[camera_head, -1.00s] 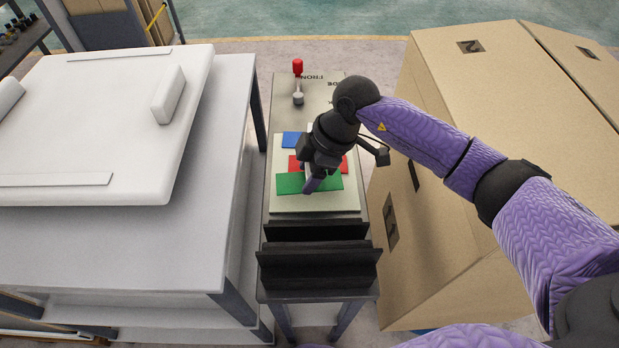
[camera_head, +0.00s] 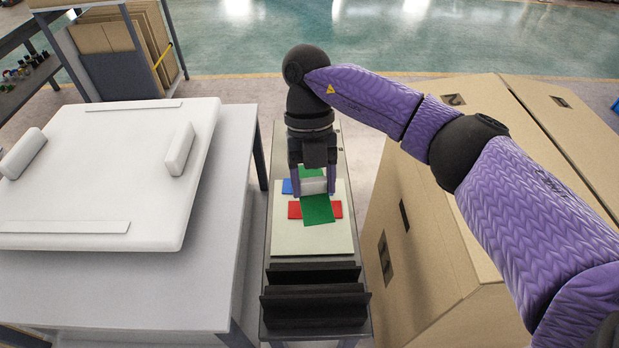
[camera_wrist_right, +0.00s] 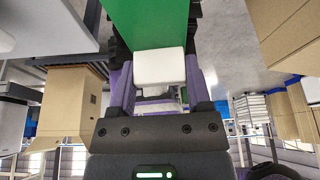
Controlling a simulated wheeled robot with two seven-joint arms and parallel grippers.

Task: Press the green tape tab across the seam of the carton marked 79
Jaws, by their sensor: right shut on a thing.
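The green tape tab (camera_head: 317,209) is off the pale board, tilted in my right gripper (camera_head: 314,190), with its lower end over the red tab (camera_head: 295,210). My right gripper is shut on the tab's white grip block (camera_head: 314,185). In the right wrist view the white block (camera_wrist_right: 160,68) sits between the fingers and the green strip (camera_wrist_right: 150,22) extends beyond it. Large brown cartons (camera_head: 440,200) stand at the right; I cannot read a 79 on them. My left gripper is out of view.
The pale board (camera_head: 310,242) lies on a narrow grey stand, with a blue tab (camera_head: 288,186) on it. Black ridged holders (camera_head: 315,303) are at the stand's near end. A grey table (camera_head: 215,240) with a white padded slab (camera_head: 105,165) stands left. Open floor lies beyond the stand.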

